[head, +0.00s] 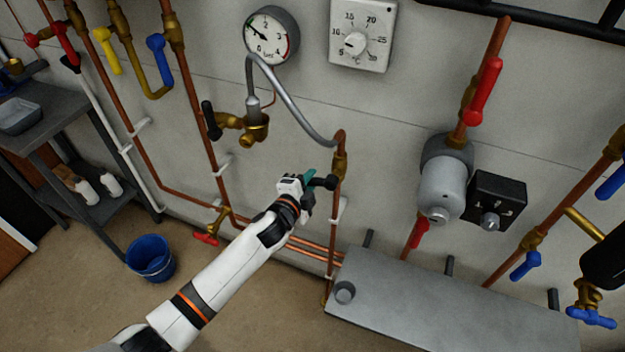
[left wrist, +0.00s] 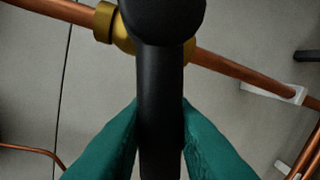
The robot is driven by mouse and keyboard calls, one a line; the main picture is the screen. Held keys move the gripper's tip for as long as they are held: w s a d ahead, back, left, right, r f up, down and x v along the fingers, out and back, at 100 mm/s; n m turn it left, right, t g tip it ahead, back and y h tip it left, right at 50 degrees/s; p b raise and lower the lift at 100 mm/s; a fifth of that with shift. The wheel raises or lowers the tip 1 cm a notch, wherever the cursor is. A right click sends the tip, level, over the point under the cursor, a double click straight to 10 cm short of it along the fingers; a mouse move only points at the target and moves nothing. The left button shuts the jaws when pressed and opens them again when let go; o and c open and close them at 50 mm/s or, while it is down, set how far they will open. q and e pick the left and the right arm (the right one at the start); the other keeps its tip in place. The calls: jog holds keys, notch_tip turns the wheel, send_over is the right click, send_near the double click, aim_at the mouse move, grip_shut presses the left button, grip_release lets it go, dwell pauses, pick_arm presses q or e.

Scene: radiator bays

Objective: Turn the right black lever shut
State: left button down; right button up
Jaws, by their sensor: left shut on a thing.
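The right black lever (head: 327,182) is on a brass valve (head: 340,165) in a vertical copper pipe, where the grey braided hose ends. My left gripper (head: 309,184) reaches it from the left, its teal fingers shut on the lever. In the left wrist view the lever's black handle (left wrist: 160,105) lies between both teal fingers (left wrist: 160,140), and it looks crosswise to the copper pipe (left wrist: 235,68). Its round black end hides part of the brass valve (left wrist: 118,30). The left black lever (head: 210,120) is on another pipe, apart from my gripper. My right gripper is not in view.
A pressure gauge (head: 271,36) and white thermostat dial (head: 362,36) are above. A grey pump (head: 446,185) and red lever (head: 483,92) are right. A grey box (head: 440,312) is below right. A blue bucket (head: 151,258) stands on the floor left of my arm.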

pick_arm(q)
jog(key=shift+a+r+m+y+p, duration=0.1)
jog(key=shift+r+m+y+p, duration=0.1)
jog(key=shift+r+m+p, duration=0.35)
jog(key=shift+r+m+y+p, duration=0.2)
jog(key=shift+r+m, duration=0.1)
jog(key=shift+m, duration=0.55)
jog(key=c, duration=1.3)
grip_release()
jog(key=b+v, duration=0.1)
jog(key=v, duration=1.1)
jog(key=shift+f, duration=0.15)
